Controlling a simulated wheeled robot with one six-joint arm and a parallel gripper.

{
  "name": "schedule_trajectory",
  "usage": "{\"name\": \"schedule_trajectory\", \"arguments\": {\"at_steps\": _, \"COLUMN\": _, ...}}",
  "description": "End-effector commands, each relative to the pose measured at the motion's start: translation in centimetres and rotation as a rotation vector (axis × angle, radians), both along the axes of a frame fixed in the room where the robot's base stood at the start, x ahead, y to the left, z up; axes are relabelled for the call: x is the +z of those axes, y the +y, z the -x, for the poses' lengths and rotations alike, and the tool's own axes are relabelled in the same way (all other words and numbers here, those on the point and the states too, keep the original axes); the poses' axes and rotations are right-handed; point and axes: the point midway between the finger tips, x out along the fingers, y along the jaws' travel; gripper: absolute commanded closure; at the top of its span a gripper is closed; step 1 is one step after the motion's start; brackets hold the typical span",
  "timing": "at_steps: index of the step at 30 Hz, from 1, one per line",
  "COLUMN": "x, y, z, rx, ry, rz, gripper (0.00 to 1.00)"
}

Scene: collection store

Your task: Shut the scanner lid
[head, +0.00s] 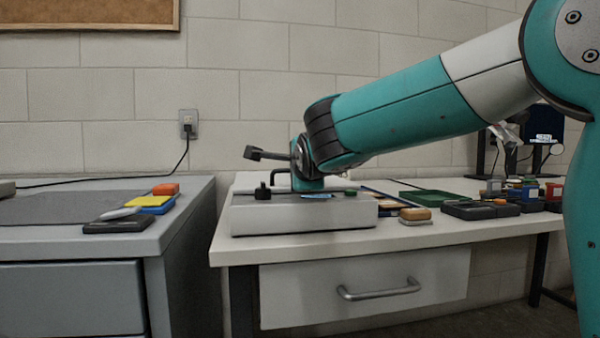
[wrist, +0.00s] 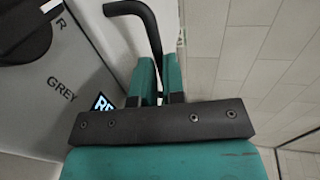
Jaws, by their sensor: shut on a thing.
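The scanner (head: 305,214) looks like a low light-grey box on the white table. A black knob (head: 262,191) stands at its left end; a knob (wrist: 25,30) also shows in the wrist view, near the word GREY and a small lit display (wrist: 103,103). My gripper (head: 307,184) is over the back of the box, below the teal arm. In the wrist view my gripper (wrist: 159,75) has its two teal fingers shut on a black bent bar (wrist: 138,10), which shows as a dark hook (head: 277,172) in the head view. I cannot make out the lid's outline or angle.
A grey cabinet (head: 70,285) at left holds yellow, red and blue items and a dark device (head: 112,222). Right of the box are a tan block (head: 415,214), a green tray (head: 440,197) and several small dark boxes. A drawer (head: 365,290) sits under the table.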

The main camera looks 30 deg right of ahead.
Motion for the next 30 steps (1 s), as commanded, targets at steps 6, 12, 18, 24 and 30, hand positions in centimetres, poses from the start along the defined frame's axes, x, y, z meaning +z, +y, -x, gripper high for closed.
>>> {"name": "schedule_trajectory", "arguments": {"at_steps": 6, "x": -1.6, "y": 0.3, "z": 0.0, "rx": 0.008, "ry": 0.041, "rz": 0.001, "gripper": 1.00}}
{"name": "schedule_trajectory", "arguments": {"at_steps": 12, "x": -1.7, "y": 0.3, "z": 0.0, "rx": 0.007, "ry": 0.042, "rz": 0.000, "gripper": 0.79}}
{"name": "schedule_trajectory", "arguments": {"at_steps": 18, "x": -1.4, "y": 0.5, "z": 0.6, "rx": 0.008, "ry": 0.039, "rz": -0.001, "gripper": 0.79}}
{"name": "schedule_trajectory", "arguments": {"at_steps": 24, "x": 0.0, "y": 1.5, "z": 3.9, "rx": 0.010, "ry": 0.031, "rz": 0.000, "gripper": 0.79}}
{"name": "schedule_trajectory", "arguments": {"at_steps": 30, "x": 1.6, "y": 2.8, "z": 8.7, "rx": 0.011, "ry": 0.024, "rz": -0.001, "gripper": 0.79}}
